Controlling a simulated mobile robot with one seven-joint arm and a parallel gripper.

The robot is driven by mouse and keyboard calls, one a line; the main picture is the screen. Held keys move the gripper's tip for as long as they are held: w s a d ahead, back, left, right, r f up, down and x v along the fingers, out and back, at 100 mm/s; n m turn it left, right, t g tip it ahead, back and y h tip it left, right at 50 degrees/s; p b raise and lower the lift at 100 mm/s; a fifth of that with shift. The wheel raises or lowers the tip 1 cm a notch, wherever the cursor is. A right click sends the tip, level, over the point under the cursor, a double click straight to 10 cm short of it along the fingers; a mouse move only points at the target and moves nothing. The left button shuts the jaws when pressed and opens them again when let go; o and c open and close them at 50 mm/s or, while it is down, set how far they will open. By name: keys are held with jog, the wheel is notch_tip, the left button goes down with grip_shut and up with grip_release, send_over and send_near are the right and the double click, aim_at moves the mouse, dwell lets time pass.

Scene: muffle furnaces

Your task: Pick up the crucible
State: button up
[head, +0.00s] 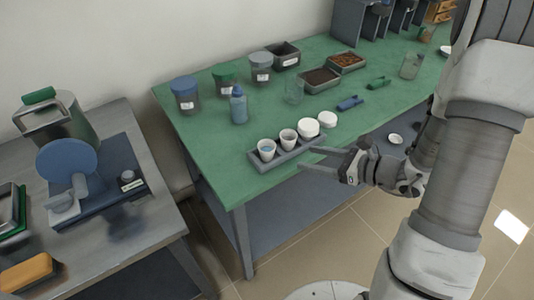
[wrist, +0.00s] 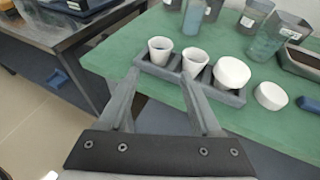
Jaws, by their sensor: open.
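Two white cup-shaped crucibles stand upright in a dark grey rack (head: 286,160) on the green table. The left crucible (head: 267,149) and the right crucible (head: 288,139) also show in the wrist view, left (wrist: 160,50) and right (wrist: 194,62). Both look open-topped, with something bluish inside the left one. My gripper (head: 311,158) is open and empty, at the rack's near side. In the wrist view its fingertips (wrist: 160,79) point toward the rack, spread apart below the two crucibles. It seems to touch neither.
A white round lid-like piece (wrist: 231,73) sits at the rack's right part; another (wrist: 270,96) lies on the table beside it. Lidded jars (head: 185,95) and a blue bottle (head: 238,105) stand behind. A blue device (head: 70,165) is on the left bench.

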aim_at(274, 150)
jog(key=b+x, duration=0.1)
jog(key=x, duration=1.3)
jog(key=shift+w+a+f+b, duration=0.1)
jog(key=shift+w+a+b, duration=0.15)
jog(key=shift+a+b, duration=0.1)
jog(key=shift+c, duration=0.2)
grip_shut()
notch_tip(274, 150, up, 5)
jog(key=shift+d+f+p, duration=0.1)
jog(key=shift+d+p, duration=0.05)
jog(key=shift+p, duration=0.6)
jog(key=d+r+p, duration=0.1)
jog(key=d+r, duration=0.2)
jog(key=d, duration=0.2)
jog(key=w+d+r, duration=0.1)
jog(key=d+r, duration=0.2)
jog(key=d, duration=0.3)
jog(key=shift+d+r+p, duration=0.15)
jog(key=shift+d+p, duration=0.05)
jog(key=shift+p, duration=0.2)
jog(key=shift+w, duration=0.15)
